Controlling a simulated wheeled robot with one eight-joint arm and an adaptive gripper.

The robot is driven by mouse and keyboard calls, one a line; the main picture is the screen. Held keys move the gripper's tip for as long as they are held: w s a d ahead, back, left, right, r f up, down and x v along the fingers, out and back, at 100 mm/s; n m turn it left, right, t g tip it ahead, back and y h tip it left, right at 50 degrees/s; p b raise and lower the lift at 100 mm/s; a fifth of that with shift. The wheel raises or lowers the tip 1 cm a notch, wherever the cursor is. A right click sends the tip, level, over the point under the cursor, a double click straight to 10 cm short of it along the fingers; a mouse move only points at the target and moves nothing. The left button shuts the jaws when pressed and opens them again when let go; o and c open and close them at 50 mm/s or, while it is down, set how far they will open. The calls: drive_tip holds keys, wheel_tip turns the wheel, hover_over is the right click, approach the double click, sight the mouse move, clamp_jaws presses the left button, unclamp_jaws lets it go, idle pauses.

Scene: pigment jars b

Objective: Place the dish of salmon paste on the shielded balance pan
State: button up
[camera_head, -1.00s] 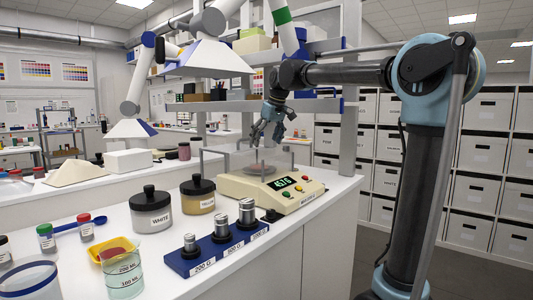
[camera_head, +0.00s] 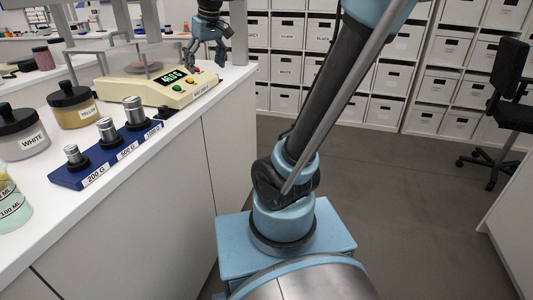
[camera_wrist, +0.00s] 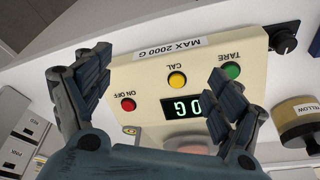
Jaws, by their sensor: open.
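The cream balance (camera_head: 135,91) stands near the right end of the white bench, its green display lit. Clear shield panels (camera_head: 90,60) stand around its pan. A round, pinkish dish (camera_head: 150,66), apparently the salmon paste, sits on the pan within the shield. My gripper (camera_head: 205,62) is open and empty, to the right of the dish, over the balance's right end. In the wrist view, my gripper (camera_wrist: 157,80) has its fingers spread above the balance front (camera_wrist: 180,80), with the buttons and display between them. The dish shows partly and blurred at the bottom there (camera_wrist: 192,149).
A blue rack (camera_head: 100,165) of metal weights stands in front of the balance. White (camera_head: 22,140) and yellow (camera_head: 74,108) labelled jars stand to its left, with a beaker (camera_head: 10,208) nearer. Open floor (camera_head: 400,190) lies right of the bench, before shelved boxes.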

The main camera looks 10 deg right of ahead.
drive_tip(key=s+d+f+m, duration=0.2)
drive_tip(key=s+d+f, duration=0.3)
drive_tip(key=s+f, duration=0.2)
drive_tip(key=s+d+f+m+h, duration=0.1)
drive_tip(key=s+d+f, duration=0.4)
drive_tip(key=f, duration=0.5)
drive_tip(key=s+d+f+m, duration=0.2)
drive_tip(key=s+d+f, duration=0.4)
drive_tip(key=s+f, duration=0.3)
drive_tip(key=shift+m+g+h, duration=0.3)
drive_tip(key=shift+g+h, duration=0.1)
drive_tip(key=shift+d, duration=0.1)
drive_tip(key=shift+w+f, duration=0.25)
drive_tip(key=shift+w, duration=0.25)
